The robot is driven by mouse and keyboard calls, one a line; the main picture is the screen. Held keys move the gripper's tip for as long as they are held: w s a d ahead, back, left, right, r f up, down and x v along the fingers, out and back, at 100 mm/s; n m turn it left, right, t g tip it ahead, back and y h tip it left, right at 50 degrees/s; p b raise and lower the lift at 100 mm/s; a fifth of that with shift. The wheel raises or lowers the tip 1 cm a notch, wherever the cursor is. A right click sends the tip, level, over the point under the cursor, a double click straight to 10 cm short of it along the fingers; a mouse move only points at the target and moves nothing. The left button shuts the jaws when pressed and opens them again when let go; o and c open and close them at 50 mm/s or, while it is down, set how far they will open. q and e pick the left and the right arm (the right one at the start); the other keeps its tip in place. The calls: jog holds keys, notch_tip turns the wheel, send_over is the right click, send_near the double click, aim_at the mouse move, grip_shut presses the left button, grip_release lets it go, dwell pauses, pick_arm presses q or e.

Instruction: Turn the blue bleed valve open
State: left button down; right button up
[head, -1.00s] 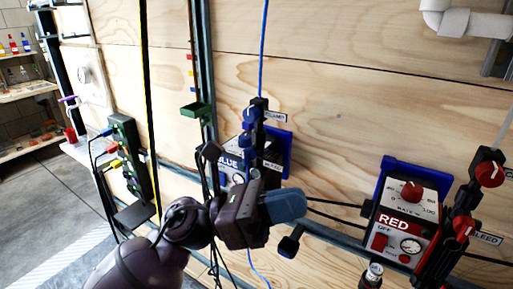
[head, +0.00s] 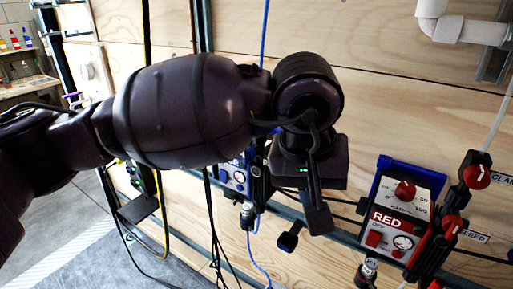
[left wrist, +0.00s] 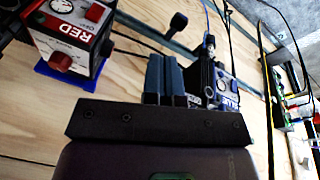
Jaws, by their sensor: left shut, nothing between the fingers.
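The blue box (head: 234,177) shows only in part in the head view, low behind my left arm. Its upper part and the blue valve knobs are hidden there. In the left wrist view, the blue box (left wrist: 226,92) appears upside down, right of my fingers, beside a dark upright valve assembly (left wrist: 203,72). I cannot tell the bleed knob's angle. My left gripper (left wrist: 164,78) is shut and empty, its two blue-grey fingers together. It appears apart from the blue box. My right gripper is out of view.
The red box (head: 399,217) stands on the right, with red valve knobs (head: 476,177) beside it. A dark rail (head: 345,235) runs along the plywood wall (head: 400,110). Black cables hang below the blue box. Shelves stand at the far left.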

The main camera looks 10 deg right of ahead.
aim_at(253, 156)
pick_arm(q)
jog(key=w+a+r+m+t+y, duration=0.2)
jog(key=w+r+t+y, duration=0.1)
jog(key=w+r+t, duration=0.4)
jog(key=shift+g, duration=0.4)
jog(key=x, duration=0.3)
jog(key=a+p+x, duration=0.1)
jog(key=x, duration=0.2)
jog(key=a+x, duration=0.1)
jog(key=x, duration=0.2)
jog(key=shift+w+a, duration=0.4)
jog(key=shift+w, duration=0.1)
jog(key=shift+a, duration=0.1)
jog(key=shift+w+g, duration=0.1)
jog(key=shift+g, duration=0.2)
jog(key=shift+h, duration=0.3)
